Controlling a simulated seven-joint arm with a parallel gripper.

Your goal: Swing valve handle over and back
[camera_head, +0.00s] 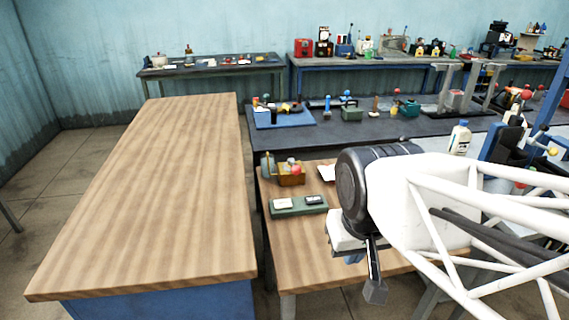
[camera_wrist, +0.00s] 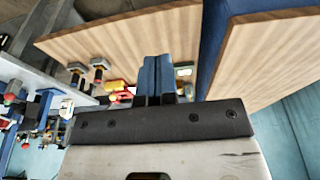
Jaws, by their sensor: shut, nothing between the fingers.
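A brass-coloured valve-like fixture (camera_head: 291,176) with a red ball knob (camera_head: 296,170) stands on the small wooden table. It looks like the task's valve, though its handle is too small to tell its exact angle. Yellow and red parts (camera_wrist: 118,88), probably of the same fixture, show left of my fingers in the wrist view. My gripper (camera_head: 374,290) hangs at the right in the head view, apart from the fixture. In the wrist view, my gripper (camera_wrist: 157,62) has its fingers together and empty.
A green tray (camera_head: 285,212) with two small items lies in front of the fixture. A large bare wooden bench (camera_head: 150,200) stands at the left. A dark bench (camera_head: 370,130) behind carries a blue mat (camera_head: 283,118) and several tools. A white bottle (camera_head: 460,138) stands at the right.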

